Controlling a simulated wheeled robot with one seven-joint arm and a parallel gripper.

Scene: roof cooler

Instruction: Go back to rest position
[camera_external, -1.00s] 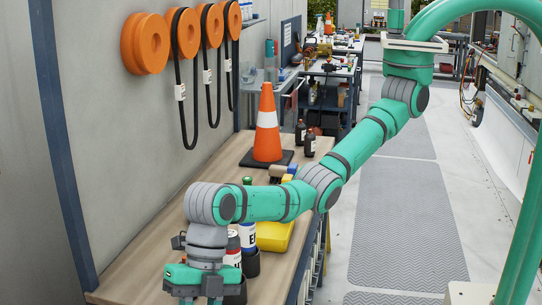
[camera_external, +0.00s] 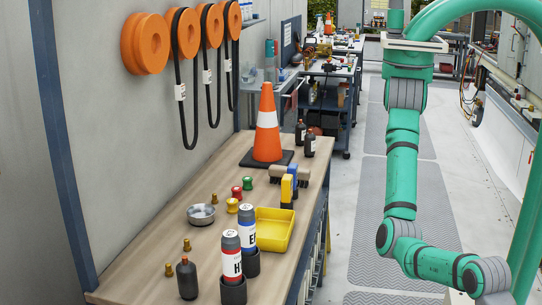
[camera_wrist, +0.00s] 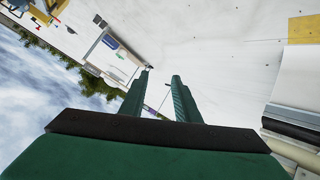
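My green arm (camera_external: 402,165) hangs down from its mount on the right in the external view, clear of the workbench (camera_external: 150,262). Its lower links bend right toward the bottom edge, and my gripper cannot be made out there. In the wrist view my gripper (camera_wrist: 162,74) shows two green fingers with a gap between them. Nothing is held between them. The view past them is tilted, with a pale wall, some sky and trees.
On the bench stand an orange cone (camera_external: 267,135), a yellow tray (camera_external: 272,228), a red-labelled bottle (camera_external: 231,258), a blue-labelled bottle (camera_external: 248,232), a dark bottle (camera_external: 187,280) and a metal bowl (camera_external: 201,214). The aisle floor (camera_external: 350,180) between bench and arm is open.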

